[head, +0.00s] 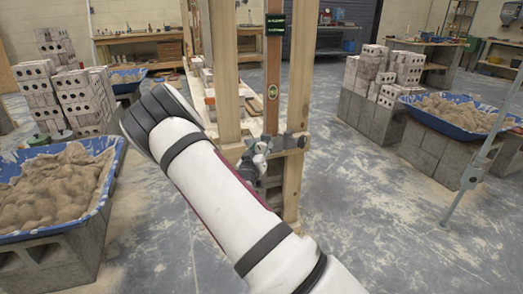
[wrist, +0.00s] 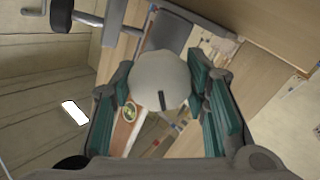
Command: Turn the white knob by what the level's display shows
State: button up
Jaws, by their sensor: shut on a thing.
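The white knob (wrist: 160,76) is a round pale disc with a short dark mark on its face, in the middle of the wrist view. My gripper (wrist: 161,88) has its teal-padded fingers on either side of the knob, shut on it. In the head view my gripper (head: 259,158) is at a metal bracket on the wooden posts, and the knob is small and mostly hidden there. The level (head: 272,85) is a reddish-brown upright bar between the posts, with a round yellow vial. Its dark display (head: 275,24) shows green marks too small to read.
Wooden posts (head: 226,75) stand close beside my gripper. Blue tubs of mortar sit on blocks at left (head: 112,160) and right (head: 415,101). Stacked bricks (head: 65,95) stand behind the left tub. A grey slanted pole (head: 473,175) stands at right. Floor between is mostly open.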

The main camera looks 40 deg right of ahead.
jog(key=n, duration=0.4)
jog(key=shift+n, duration=0.4)
jog(key=n, duration=0.4)
jog(key=shift+f+n, duration=0.1)
jog(key=shift+n, duration=0.2)
jog(key=n+b, duration=0.1)
jog(key=n, duration=0.3)
jog(key=shift+n+b, duration=0.45)
jog(key=shift+n, duration=1.65)
jog(key=o, duration=1.2)
